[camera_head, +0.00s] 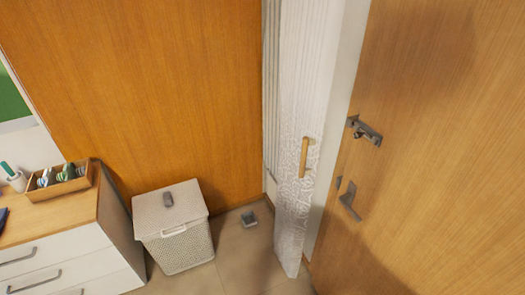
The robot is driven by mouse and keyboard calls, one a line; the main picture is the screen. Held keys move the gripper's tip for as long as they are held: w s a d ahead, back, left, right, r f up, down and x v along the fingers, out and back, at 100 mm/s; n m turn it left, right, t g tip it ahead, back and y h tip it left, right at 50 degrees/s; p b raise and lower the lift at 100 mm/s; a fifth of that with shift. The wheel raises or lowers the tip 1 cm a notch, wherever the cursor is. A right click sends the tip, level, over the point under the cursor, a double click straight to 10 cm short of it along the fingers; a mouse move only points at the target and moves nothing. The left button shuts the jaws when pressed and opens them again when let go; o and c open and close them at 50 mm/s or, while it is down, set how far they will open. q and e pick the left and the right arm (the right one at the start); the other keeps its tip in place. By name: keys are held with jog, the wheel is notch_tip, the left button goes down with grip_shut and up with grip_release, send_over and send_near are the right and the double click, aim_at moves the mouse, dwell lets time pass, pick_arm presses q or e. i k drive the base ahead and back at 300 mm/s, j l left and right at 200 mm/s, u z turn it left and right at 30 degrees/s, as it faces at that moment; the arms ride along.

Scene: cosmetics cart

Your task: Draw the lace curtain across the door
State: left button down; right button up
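The white lace curtain (300,120) hangs as a narrow, gathered strip in the upper middle of the view, its patterned lower end reaching near the floor. A wooden handle (305,157) is on its right side, upright. The wooden door (440,170) fills the right side, with a metal latch (365,130) and a lever handle (348,200) near its left edge. A white frame strip lies between curtain and door. Neither of my grippers is in view.
A white lidded basket (173,240) stands on the tiled floor (240,262) left of the curtain. A drawer cabinet (60,250) with a wooden organizer box (60,190) stands at the far left. A small grey object (249,219) lies by the wall. Some floor before the curtain is clear.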

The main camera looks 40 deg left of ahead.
aim_at(333, 25)
jog(key=u, duration=0.85)
